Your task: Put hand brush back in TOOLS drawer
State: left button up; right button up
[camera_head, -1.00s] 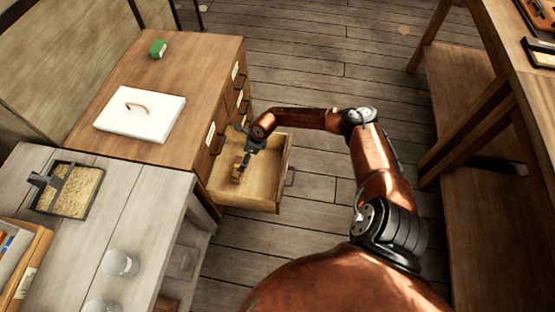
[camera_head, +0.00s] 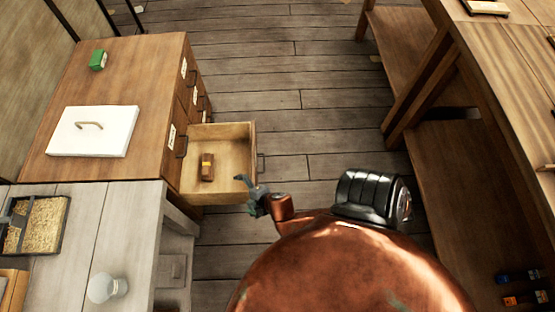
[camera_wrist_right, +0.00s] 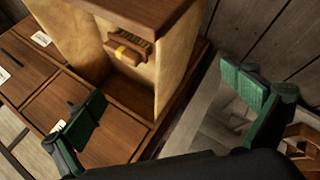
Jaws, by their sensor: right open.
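The hand brush (camera_head: 207,167), brown with a yellow band, lies inside the pulled-out wooden drawer (camera_head: 236,158) of the cabinet. It also shows in the right wrist view (camera_wrist_right: 126,50), lying in the drawer (camera_wrist_right: 175,45). My right gripper (camera_head: 254,190) is open and empty, outside the drawer near its front corner. The drawer label is too small to read. My left gripper is not in view.
The wooden cabinet (camera_head: 140,80) bears a white lidded slab (camera_head: 95,140) and a green block (camera_head: 98,60). A grey table (camera_head: 125,215) with a tray of grains (camera_head: 40,225) and a glass jar (camera_head: 105,288) stands in front. A wooden bench (camera_head: 450,190) stands right; floor between is clear.

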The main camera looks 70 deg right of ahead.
jog(key=s+a+m+g+y, duration=0.1)
jog(key=s+m+g, duration=0.2)
jog(key=s, duration=0.6)
jog(key=s+a+f+m+g+y, duration=0.1)
jog(key=s+a+m+g, duration=0.1)
jog(key=s, duration=0.8)
jog(key=s+a+f+m+g, duration=0.1)
jog(key=s+m+g, duration=0.3)
jog(key=s, duration=0.6)
jog(key=shift+s+a+y, duration=0.15)
jog(key=shift+a+y, duration=0.25)
jog(key=shift+a, duration=0.05)
